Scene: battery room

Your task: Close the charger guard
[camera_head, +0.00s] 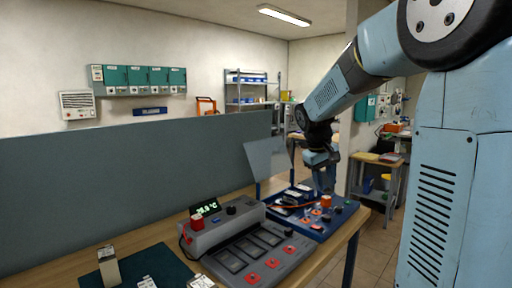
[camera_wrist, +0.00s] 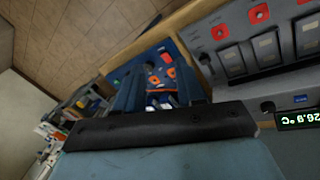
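Dark battery-like blocks and an orange cable lie on that unit. A grey partition (camera_head: 120,178) runs behind the bench. A dark green mat (camera_head: 140,271) with small blocks lies at front left.

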